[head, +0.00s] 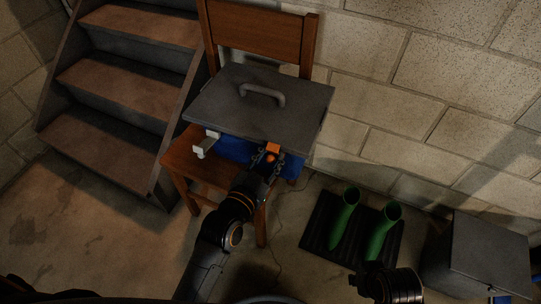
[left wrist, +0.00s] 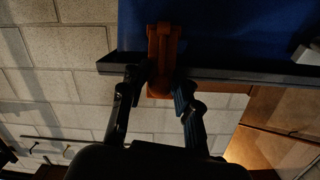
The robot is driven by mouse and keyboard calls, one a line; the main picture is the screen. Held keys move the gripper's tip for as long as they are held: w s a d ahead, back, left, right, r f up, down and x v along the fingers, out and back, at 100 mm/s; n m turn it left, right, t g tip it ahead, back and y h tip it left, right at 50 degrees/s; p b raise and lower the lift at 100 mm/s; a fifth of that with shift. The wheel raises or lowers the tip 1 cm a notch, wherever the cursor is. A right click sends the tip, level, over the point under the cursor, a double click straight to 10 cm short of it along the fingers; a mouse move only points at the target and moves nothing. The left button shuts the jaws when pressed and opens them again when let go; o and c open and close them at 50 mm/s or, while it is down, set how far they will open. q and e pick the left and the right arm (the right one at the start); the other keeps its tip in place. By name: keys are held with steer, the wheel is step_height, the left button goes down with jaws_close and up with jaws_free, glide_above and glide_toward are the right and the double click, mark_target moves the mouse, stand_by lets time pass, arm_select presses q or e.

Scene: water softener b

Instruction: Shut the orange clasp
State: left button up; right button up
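A blue box (head: 234,150) with a dark grey lid (head: 262,111) sits on a wooden chair. The orange clasp (head: 273,148) is at the lid's front edge. In the left wrist view, the clasp (left wrist: 163,58) crosses the dark rim (left wrist: 225,72) and overlaps the blue side (left wrist: 225,35). I cannot tell whether it is latched. My left gripper (head: 267,161) is at the clasp with its fingers apart. In the left wrist view, the fingers (left wrist: 160,84) are on either side of the clasp; contact is unclear. My right gripper (head: 357,282) is low in the head view, partly visible, away from the box.
A white fitting (head: 206,145) projects from the box's left front. Wooden stairs (head: 120,75) stand left, and the chair back (head: 260,32) rises behind the lid. Green boots (head: 381,232) stand on a dark mat (head: 316,236). A grey box (head: 486,247) is at the right.

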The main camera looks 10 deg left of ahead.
arm_select(q)
steer(key=shift+o, duration=0.5)
steer(key=shift+s+a, duration=0.1)
steer(key=shift+s, duration=0.15)
steer(key=v, duration=1.1)
steer(key=shift+s, duration=0.3)
